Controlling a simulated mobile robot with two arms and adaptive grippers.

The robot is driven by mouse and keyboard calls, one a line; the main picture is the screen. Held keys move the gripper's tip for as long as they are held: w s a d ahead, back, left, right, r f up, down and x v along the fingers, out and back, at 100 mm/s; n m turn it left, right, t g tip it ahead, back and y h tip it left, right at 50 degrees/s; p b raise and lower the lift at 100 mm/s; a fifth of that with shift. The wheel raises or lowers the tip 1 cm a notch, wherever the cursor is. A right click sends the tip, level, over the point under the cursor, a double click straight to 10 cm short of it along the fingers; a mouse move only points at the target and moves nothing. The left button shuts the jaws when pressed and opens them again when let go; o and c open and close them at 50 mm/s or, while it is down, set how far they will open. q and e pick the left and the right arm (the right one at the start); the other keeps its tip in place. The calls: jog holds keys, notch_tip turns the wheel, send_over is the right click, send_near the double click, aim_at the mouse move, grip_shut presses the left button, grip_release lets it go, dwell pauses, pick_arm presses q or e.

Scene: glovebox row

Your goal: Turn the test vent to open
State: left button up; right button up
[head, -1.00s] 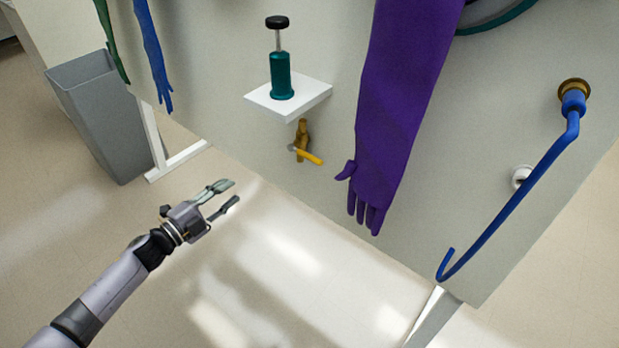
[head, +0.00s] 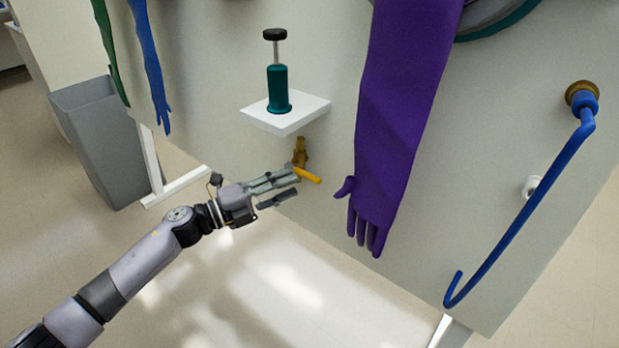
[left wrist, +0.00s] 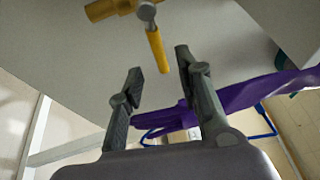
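The test vent is a small brass valve (head: 300,152) on the glovebox wall below a white shelf. Its yellow lever (head: 307,175) points down and to the right in the head view. In the left wrist view the brass body (left wrist: 106,9) is at the top, and the yellow lever (left wrist: 158,48) hangs toward the space between the fingertips. My left gripper (head: 296,184) is open beside the lever, its upper finger overlapping the lever's near end in the head view. My right gripper is not in view.
A teal pump-like cylinder (head: 278,90) stands on the white shelf (head: 290,122) above the valve. A long purple glove (head: 395,130) hangs just right of the lever. A blue hooked pipe (head: 525,210) is farther right. A grey bin (head: 98,140) stands at left.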

aim_at(307, 178)
pick_arm(q)
jog(key=x, duration=0.6)
jog(key=shift+w+d+b, duration=0.15)
jog(key=shift+d+b, duration=0.05)
jog(key=shift+b, duration=0.1)
grip_shut()
dwell(0.5)
